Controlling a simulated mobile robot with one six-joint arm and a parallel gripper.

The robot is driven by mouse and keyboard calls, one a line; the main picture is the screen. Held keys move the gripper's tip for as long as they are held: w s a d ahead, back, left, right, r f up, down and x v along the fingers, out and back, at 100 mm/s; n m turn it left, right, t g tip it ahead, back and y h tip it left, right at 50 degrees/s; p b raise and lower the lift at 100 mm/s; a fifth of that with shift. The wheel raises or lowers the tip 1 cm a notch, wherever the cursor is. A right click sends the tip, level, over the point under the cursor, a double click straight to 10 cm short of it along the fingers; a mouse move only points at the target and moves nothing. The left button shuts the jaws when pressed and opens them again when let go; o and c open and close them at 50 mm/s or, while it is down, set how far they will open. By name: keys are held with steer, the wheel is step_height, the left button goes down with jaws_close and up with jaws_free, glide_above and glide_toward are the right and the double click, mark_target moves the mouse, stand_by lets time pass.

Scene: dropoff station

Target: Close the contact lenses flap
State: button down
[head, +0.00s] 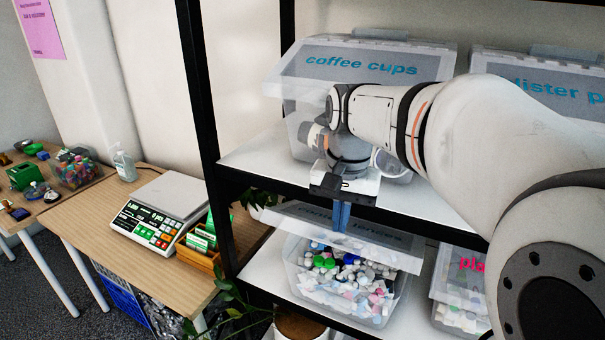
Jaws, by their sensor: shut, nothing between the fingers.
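The contact lenses box (342,294) is a clear bin on the lower shelf, filled with small white, blue, green and pink pieces. Its flap (385,250) is a translucent lid panel with grey lettering, tilted, with the front of the bin open below it. My gripper (341,222) points down in front of the upper shelf's edge. Its blue fingers are together and hold nothing. The fingertips overlap the upper part of the flap in the picture. I cannot tell whether they touch it. My gripper hides part of the flap's lettering.
A coffee cups box (361,68) and a blister box (550,90) stand on the upper shelf (262,155). Another box (463,290) with pink lettering is right of the lenses box. A black post (200,100) stands left. A scale (165,210) sits on the table.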

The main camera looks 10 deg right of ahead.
mark_target(333, 244)
steer(key=w+r+m+p, duration=0.2)
steer(key=w+r, duration=0.2)
steer(key=r, duration=0.1)
steer(key=shift+g, duration=0.4)
steer(key=f, duration=0.6)
steer(key=s+f, duration=0.1)
steer(key=f, duration=0.2)
steer(key=shift+f, duration=0.3)
